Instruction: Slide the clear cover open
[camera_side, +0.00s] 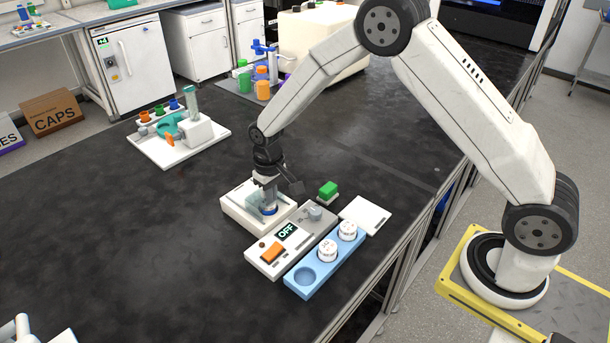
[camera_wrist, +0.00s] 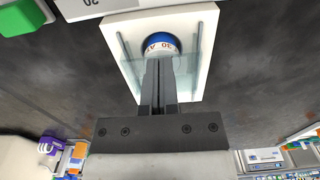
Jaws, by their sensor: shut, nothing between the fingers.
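The white box (camera_side: 238,212) stands on the dark bench under my gripper. It also shows in the wrist view (camera_wrist: 207,22). Its clear cover (camera_wrist: 190,75) is a pale see-through panel between two thin grey rails; how far it covers the opening is hard to tell. A round blue-rimmed item with a white marked label (camera_wrist: 160,43) sits inside, just beyond my fingertips. My gripper (camera_wrist: 158,62) is shut and empty, pointing down over the cover. In the side view my gripper (camera_side: 267,190) hides part of the box. Whether the fingertips touch the cover is unclear.
Beside the box are a unit with an OFF display (camera_side: 286,232), a blue rack (camera_side: 310,275) with two white-capped items, a green block (camera_side: 328,188) and a white plate (camera_side: 366,215). A white tray with coloured parts (camera_side: 178,152) stands further back.

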